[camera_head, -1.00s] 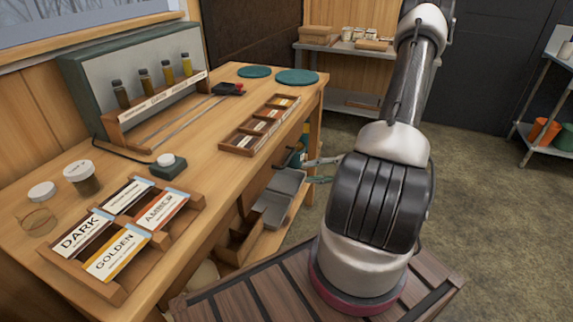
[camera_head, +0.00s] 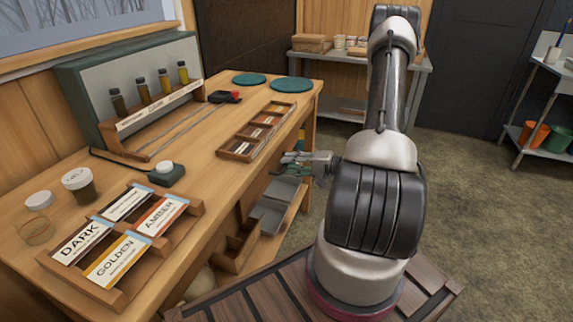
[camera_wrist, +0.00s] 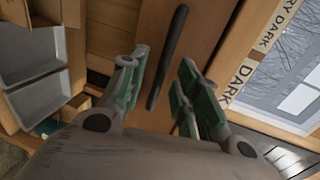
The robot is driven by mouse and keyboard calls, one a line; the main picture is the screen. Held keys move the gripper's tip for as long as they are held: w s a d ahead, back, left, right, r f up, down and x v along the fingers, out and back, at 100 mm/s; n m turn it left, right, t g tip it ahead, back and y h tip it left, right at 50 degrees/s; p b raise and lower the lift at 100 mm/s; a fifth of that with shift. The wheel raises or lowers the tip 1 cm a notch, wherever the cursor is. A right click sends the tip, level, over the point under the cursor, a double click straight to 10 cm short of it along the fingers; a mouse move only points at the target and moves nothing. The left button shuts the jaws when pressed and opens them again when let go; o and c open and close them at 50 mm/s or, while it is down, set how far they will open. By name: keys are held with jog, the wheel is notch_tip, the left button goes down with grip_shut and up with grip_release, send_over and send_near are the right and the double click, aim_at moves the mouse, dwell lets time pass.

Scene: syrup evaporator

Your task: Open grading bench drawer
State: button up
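The wooden grading bench (camera_head: 190,215) runs along the left in the head view. Its drawer front (camera_wrist: 190,35) shows in the wrist view as a wooden face with a dark bar handle (camera_wrist: 167,58). The drawer front is mostly hidden in the head view. My gripper (camera_head: 296,160) is beside the bench's front side, just below the top. In the wrist view my gripper (camera_wrist: 160,88) is open, its green-padded fingers apart. The lower end of the handle lies between the fingers in the picture; I cannot tell whether they touch it.
Grey trays (camera_head: 275,200) and a wooden box (camera_head: 236,250) sit on the lower shelf under the bench. Label racks (camera_head: 125,240) and sample bottles (camera_head: 143,92) stand on top. A shelf table (camera_head: 350,65) is at the back. The floor to the right is open.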

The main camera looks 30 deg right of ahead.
jog(key=shift+x, duration=1)
grip_shut()
